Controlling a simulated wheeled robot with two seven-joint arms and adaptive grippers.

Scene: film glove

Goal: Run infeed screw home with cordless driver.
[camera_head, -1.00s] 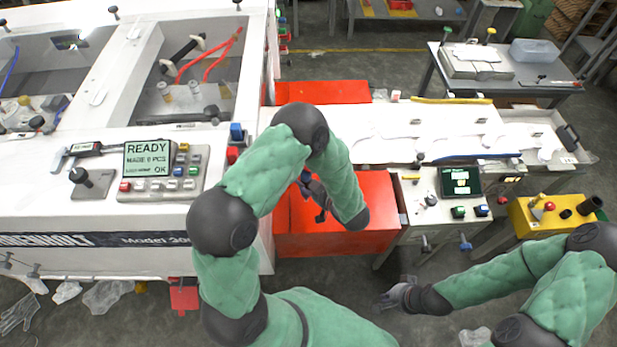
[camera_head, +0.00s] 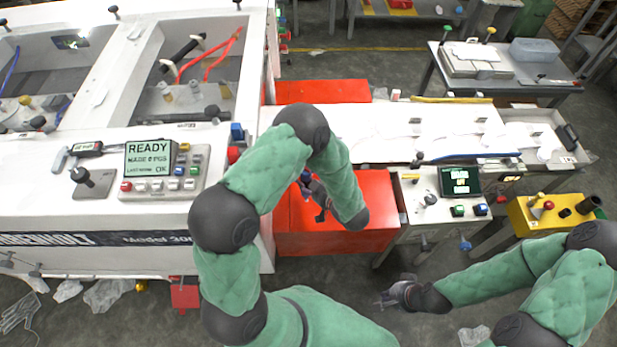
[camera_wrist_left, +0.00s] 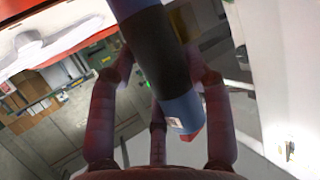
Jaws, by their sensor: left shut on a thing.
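My left gripper (camera_head: 317,190) reaches down over the red housing (camera_head: 370,215), partly hidden behind my own arm in the head view. In the left wrist view, its fingers (camera_wrist_left: 158,105) are closed around a thick blue and black cylindrical body, which looks like the cordless driver (camera_wrist_left: 155,45). A red part shows at the driver's lower end. I cannot make out the infeed screw in either view. My right gripper (camera_head: 393,294) hangs empty over the floor at the lower right, its fingers apart.
A white machine with a control panel (camera_head: 160,172) reading READY stands at the left. A white infeed table (camera_head: 360,130) runs right from the red housing. A small control box (camera_head: 440,210) and a yellow box (camera_head: 550,214) stand further right. The floor below is mostly open.

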